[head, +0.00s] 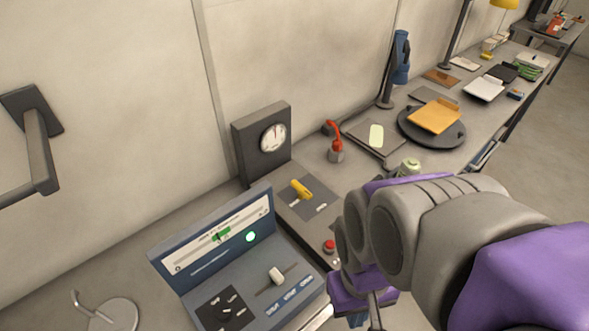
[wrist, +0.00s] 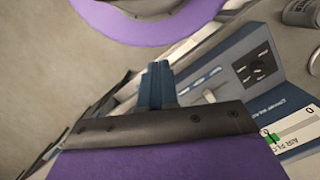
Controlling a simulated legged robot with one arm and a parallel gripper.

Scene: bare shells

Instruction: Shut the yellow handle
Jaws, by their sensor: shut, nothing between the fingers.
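The yellow handle (head: 301,190) sits on a dark grey plate (head: 318,203) on the bench, in front of the clock box. It looks tilted, and its exact position is too small to tell. My gripper (wrist: 159,82) is shut and empty, its blue fingers together in the wrist view. In the head view the fingertips are mostly hidden at the bottom edge, below and right of the handle and apart from it. The wrist view does not show the handle.
A blue control panel (head: 250,305) with a white slider knob (head: 276,274) and black dial (head: 227,309) stands at the front. A red button (head: 329,246) is near my arm. A wall bracket (head: 38,145) juts out at left.

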